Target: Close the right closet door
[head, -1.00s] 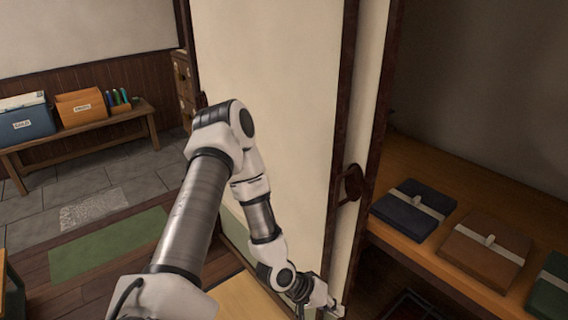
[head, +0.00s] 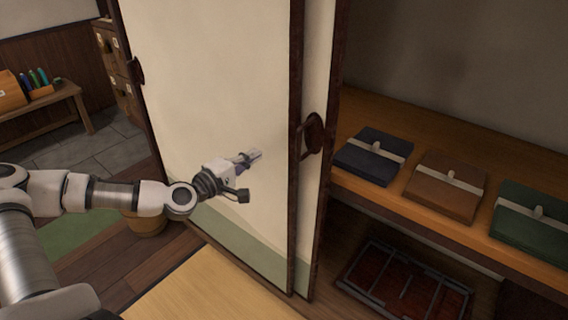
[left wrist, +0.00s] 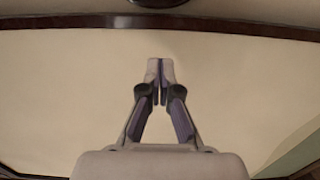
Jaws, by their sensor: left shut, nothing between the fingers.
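Two cream closet door panels with dark frames overlap at the left of the closet. The front panel (head: 215,75) covers most of the other panel (head: 318,55), which shows as a narrow strip at its right. A dark round pull (head: 313,133) sits by this strip. The closet stands open to the right of it. My left gripper (head: 252,156) is shut and empty in front of the front panel, left of the pull. The left wrist view shows its closed fingertips (left wrist: 160,72) against the cream panel (left wrist: 70,85); I cannot tell whether they touch. My right gripper is not in view.
The closet shelf (head: 375,205) holds folded dark blue (head: 365,165), brown (head: 435,205) and green (head: 520,235) bundles. A barred dark red item (head: 400,285) lies below. A bench (head: 50,108) stands far left. Tatami (head: 215,290) lies before the doors.

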